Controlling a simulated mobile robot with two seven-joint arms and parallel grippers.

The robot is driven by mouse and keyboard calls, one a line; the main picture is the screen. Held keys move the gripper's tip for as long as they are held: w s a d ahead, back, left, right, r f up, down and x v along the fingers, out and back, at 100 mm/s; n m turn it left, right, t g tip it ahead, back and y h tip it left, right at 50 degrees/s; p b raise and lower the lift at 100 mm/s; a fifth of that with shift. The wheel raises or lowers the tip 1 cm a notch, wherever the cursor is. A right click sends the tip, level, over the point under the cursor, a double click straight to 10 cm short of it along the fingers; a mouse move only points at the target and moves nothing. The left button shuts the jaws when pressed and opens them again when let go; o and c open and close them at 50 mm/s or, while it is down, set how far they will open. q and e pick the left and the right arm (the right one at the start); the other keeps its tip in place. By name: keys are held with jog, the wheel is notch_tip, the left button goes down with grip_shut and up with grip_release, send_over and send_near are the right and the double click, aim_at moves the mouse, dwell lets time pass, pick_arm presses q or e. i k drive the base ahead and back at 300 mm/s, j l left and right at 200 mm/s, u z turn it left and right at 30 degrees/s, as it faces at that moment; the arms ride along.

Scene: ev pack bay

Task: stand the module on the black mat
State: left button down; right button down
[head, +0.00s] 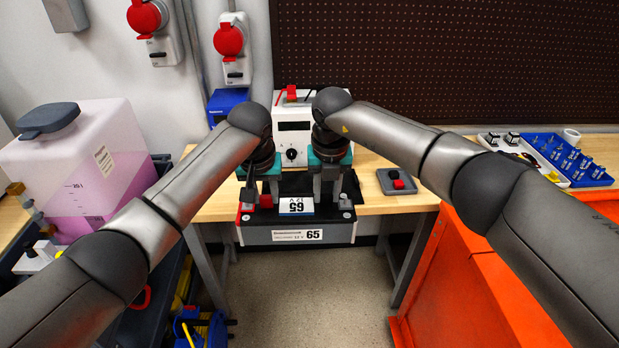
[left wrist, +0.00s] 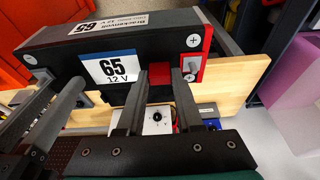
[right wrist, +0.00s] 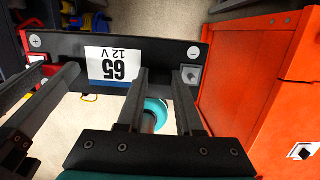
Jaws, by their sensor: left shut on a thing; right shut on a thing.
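The module (head: 283,236) is a black box with a "65" label on its front and a "65 12 V" label on top. It shows in the left wrist view (left wrist: 130,45) with a red terminal cover, and in the right wrist view (right wrist: 150,55). My left gripper (head: 258,198) is shut on its left part, beside the red cover. My right gripper (head: 328,198) is shut on its right part. The module hangs level at the bench's front edge, with floor visible below it. The black mat (head: 353,187) lies on the bench behind, mostly hidden by the grippers and module.
A white instrument with a dial (head: 291,137) stands at the back of the wooden bench (head: 215,203). A grey box with a red button (head: 398,182) sits right of the mat. An orange cabinet (head: 460,270) stands close on the right, and a pink-filled tank (head: 85,165) on the left.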

aim_at(311, 187)
jog(key=i+l, duration=0.15)
jog(key=i, duration=0.35)
jog(key=i+l, duration=0.15)
jog(key=i, duration=0.35)
